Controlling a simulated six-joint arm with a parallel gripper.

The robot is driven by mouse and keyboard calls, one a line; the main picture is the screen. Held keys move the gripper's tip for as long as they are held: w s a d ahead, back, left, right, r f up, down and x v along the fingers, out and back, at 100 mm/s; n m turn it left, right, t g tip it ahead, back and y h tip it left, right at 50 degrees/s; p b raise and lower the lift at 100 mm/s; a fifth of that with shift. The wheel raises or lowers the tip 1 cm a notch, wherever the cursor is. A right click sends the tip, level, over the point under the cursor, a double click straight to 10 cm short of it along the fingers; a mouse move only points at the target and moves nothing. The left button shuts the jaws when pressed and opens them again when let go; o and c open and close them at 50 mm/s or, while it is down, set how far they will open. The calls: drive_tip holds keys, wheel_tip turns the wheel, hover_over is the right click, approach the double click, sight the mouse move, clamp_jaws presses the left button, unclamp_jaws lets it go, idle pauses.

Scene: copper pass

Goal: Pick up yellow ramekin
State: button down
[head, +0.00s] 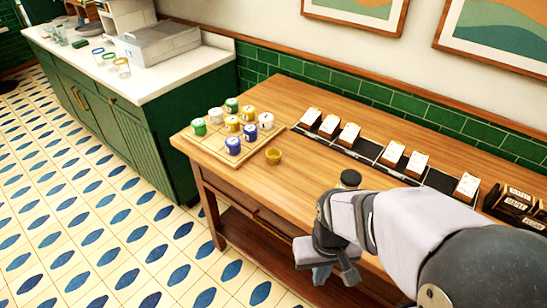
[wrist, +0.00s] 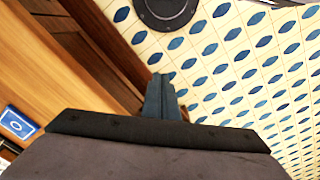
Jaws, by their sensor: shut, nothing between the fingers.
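The yellow ramekin (head: 273,156) stands upright on the wooden table, just right of the board with the coloured pots, in the head view. My gripper (head: 321,275) hangs in front of the table's front edge, below the tabletop, apart from the ramekin and to its lower right. In the wrist view my gripper's fingers (wrist: 162,98) are together with nothing between them, and point over the tiled floor. The ramekin is not in the wrist view.
A wooden board (head: 195,150) holds several coloured pots (head: 233,124) left of the ramekin. A dark rack with white cards (head: 349,135) runs along the table's back. The tabletop (head: 300,185) around the ramekin's front is clear.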

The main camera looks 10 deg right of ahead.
idle(0.3)
drive_tip(key=c, duration=0.9)
unclamp_jaws()
drive_tip(key=w+a+m+t+p, duration=0.1)
drive_tip(key=w+a+t, duration=0.2)
drive_tip(key=w, duration=0.8)
drive_tip(key=w+a+t+p, duration=0.2)
drive_tip(key=w+a+t, duration=0.1)
drive_tip(key=w, duration=0.9)
drive_tip(key=w+a+r+m+t+p, duration=0.1)
drive_tip(key=w+a+t, duration=0.2)
drive_tip(key=w, duration=0.8)
drive_tip(key=shift+w+a+m+t+h+p, duration=0.3)
drive_tip(key=shift+a+t+p, duration=0.1)
drive_tip(key=shift+a, duration=0.35)
drive_tip(key=w+h, duration=0.1)
drive_tip(key=w+m+t+h, duration=0.1)
drive_tip(key=w+d+f+t+h+p, duration=0.1)
drive_tip(key=shift+w+d+m, duration=0.1)
drive_tip(key=shift+w+m, duration=0.2)
drive_tip(key=shift+w, duration=0.1)
drive_tip(key=shift+w+d+f+m+t+h, duration=0.15)
drive_tip(key=shift+d+m+t+h, duration=0.35)
drive_tip(key=shift+h, duration=0.6)
